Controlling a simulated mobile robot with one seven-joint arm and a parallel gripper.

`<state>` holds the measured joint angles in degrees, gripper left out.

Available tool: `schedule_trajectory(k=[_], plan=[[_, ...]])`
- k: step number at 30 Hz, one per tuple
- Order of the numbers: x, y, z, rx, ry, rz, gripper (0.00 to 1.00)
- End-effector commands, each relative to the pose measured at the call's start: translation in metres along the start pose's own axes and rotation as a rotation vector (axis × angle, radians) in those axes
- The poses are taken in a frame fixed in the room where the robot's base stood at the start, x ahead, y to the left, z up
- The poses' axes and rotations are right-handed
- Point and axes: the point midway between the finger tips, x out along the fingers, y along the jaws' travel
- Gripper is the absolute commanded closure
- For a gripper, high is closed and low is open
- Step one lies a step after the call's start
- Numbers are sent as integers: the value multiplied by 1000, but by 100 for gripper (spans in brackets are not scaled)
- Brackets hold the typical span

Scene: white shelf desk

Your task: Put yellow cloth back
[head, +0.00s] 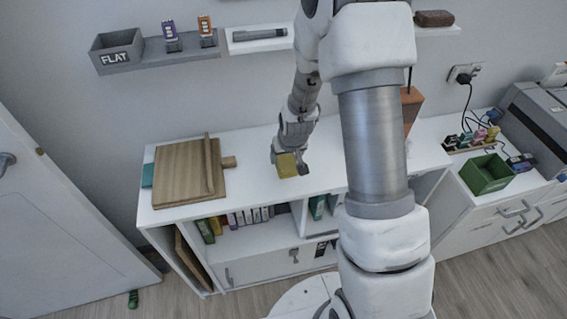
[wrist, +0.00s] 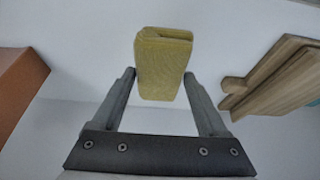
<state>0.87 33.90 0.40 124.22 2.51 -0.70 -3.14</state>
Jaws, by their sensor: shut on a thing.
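The yellow cloth (head: 287,165) is a small folded block at the tip of my arm, over the middle of the white shelf desk (head: 258,197). In the wrist view the folded cloth (wrist: 162,62) stands between the two fingers of my gripper (wrist: 162,85). My gripper (head: 292,160) is shut on the cloth. Whether the cloth touches the desk top is hard to tell.
Wooden boards (head: 180,175) lie on the desk's left part. An orange-brown box (head: 412,108) stands behind my arm and also shows in the wrist view (wrist: 18,85). A green bin (head: 487,174) is at right. A wall shelf holds a grey FLAT box (head: 117,52).

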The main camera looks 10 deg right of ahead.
Motion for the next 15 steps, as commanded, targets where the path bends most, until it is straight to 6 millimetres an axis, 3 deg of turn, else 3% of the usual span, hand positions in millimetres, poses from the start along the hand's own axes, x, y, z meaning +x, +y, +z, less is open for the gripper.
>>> schedule_trajectory(k=[6, 15], plan=[[16, -4, -12, 0, 1, 0, 68], [49, -4, 3, 1, -2, 0, 68]])
